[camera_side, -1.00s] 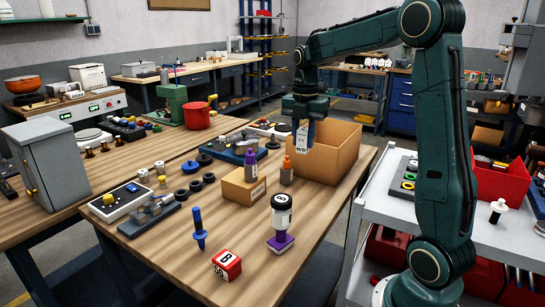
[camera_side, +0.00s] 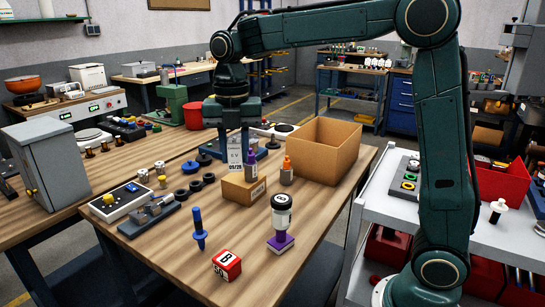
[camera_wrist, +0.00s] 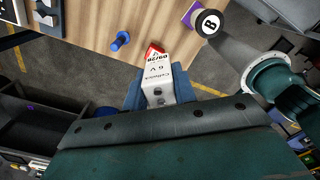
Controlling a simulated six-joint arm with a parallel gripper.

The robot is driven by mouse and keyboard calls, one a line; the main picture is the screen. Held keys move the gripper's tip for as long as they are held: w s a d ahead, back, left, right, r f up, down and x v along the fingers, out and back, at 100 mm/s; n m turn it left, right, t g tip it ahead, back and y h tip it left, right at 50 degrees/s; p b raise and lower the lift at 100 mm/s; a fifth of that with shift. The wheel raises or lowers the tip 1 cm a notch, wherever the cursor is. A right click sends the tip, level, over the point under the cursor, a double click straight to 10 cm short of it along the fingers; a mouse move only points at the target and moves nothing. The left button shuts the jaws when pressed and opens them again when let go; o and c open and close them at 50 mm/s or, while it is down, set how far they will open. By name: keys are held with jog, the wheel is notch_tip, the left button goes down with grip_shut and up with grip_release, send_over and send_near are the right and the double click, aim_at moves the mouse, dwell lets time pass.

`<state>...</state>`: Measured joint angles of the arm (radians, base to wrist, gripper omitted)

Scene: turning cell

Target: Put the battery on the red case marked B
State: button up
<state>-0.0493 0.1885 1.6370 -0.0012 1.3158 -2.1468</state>
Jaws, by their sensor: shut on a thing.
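The battery (camera_side: 235,155) is a pale block with printed text, held upright and hanging below my gripper (camera_side: 234,136). In the wrist view the battery (camera_wrist: 168,75) reads "6 V" and my gripper (camera_wrist: 158,98) is shut on it. In the side view it shows above and behind the small cardboard block, apart from the red case. The red case (camera_side: 227,265), marked B on a white face, sits near the table's front edge. In the wrist view a red patch shows at the battery's far end; I cannot tell whether it is the case.
A black-and-white cylinder (camera_side: 281,212) stands on a purple base, right of the case. A blue peg-like tool (camera_side: 199,230) stands left of it. A cardboard block (camera_side: 238,186), purple bottle (camera_side: 251,163), orange-topped bottle (camera_side: 286,172) and open carton (camera_side: 340,155) stand behind.

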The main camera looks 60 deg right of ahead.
jog(key=r+n, duration=0.1)
jog(key=n, duration=0.1)
send_over(226, 258)
notch_tip(226, 258, down, 16)
jog(key=shift+r, duration=0.15)
dwell(0.5)
jog(key=shift+f, duration=2.1)
jog(key=shift+f, duration=0.1)
jog(key=o, duration=1)
jog(key=shift+o, duration=0.2)
notch_tip(226, 258, up, 12)
